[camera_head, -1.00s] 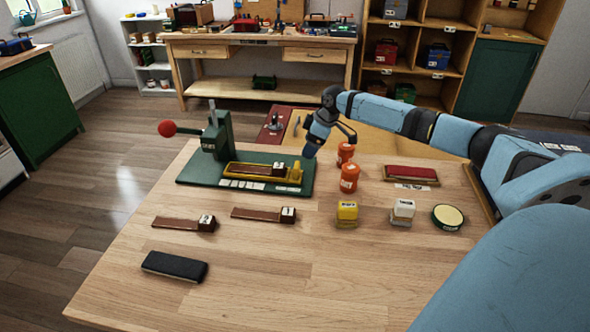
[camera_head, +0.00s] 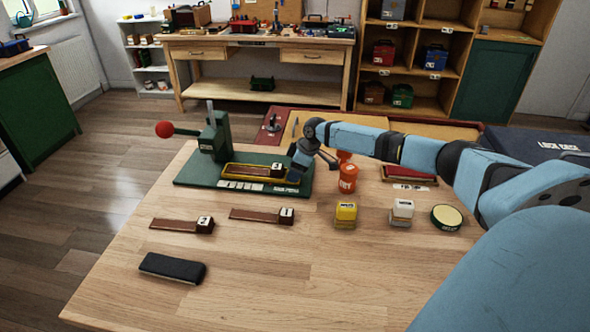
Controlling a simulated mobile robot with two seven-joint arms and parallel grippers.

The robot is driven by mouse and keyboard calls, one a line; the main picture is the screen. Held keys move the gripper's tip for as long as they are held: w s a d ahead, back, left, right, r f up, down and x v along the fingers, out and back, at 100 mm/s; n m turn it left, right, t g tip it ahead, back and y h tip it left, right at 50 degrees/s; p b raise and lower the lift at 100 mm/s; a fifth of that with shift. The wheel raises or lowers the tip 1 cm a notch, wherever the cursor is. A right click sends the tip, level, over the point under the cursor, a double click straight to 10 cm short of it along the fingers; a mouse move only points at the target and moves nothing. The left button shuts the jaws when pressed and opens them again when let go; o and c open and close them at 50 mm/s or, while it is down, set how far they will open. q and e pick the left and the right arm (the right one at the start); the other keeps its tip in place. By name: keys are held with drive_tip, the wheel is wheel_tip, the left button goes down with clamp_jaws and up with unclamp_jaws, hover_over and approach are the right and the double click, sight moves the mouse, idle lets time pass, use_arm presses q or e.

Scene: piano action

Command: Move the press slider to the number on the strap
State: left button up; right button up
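The green press (camera_head: 215,140) with a red ball lever stands on a green base (camera_head: 195,181) at the back left of the table. Its yellow slider tray (camera_head: 228,171) holds a brown strap (camera_head: 245,170) with a white tag reading 3. Small white number labels (camera_head: 240,186) line the base in front of the tray. My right gripper (camera_head: 295,175) is at the tray's right end, over where the yellow knob was visible before. The knob is now hidden behind it. The fingers are too small and dark to tell open or shut. My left gripper is not in view.
Straps tagged 2 (camera_head: 183,225) and 1 (camera_head: 262,215) and a black block (camera_head: 172,267) lie in front. Orange jar (camera_head: 348,178), yellow stamp (camera_head: 345,215), white stamp (camera_head: 402,211) and round tin (camera_head: 447,217) stand right. The table's front middle is clear.

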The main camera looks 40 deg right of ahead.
sight(259, 172)
drive_tip(key=c, duration=1)
drive_tip(key=w+a, duration=0.2)
drive_tip(key=w, duration=0.1)
drive_tip(key=w+a, duration=0.2)
drive_tip(key=w+a+b, duration=0.1)
drive_tip(key=w+a, duration=0.2)
drive_tip(key=shift+w, duration=0.3)
drive_tip(key=o, duration=1.3)
drive_tip(key=shift+c, duration=0.2)
drive_tip(key=shift+d, duration=0.1)
drive_tip(key=v, duration=1.3)
drive_tip(key=shift+r+p, duration=0.4)
drive_tip(key=shift+p, duration=0.05)
drive_tip(key=shift+s, duration=0.1)
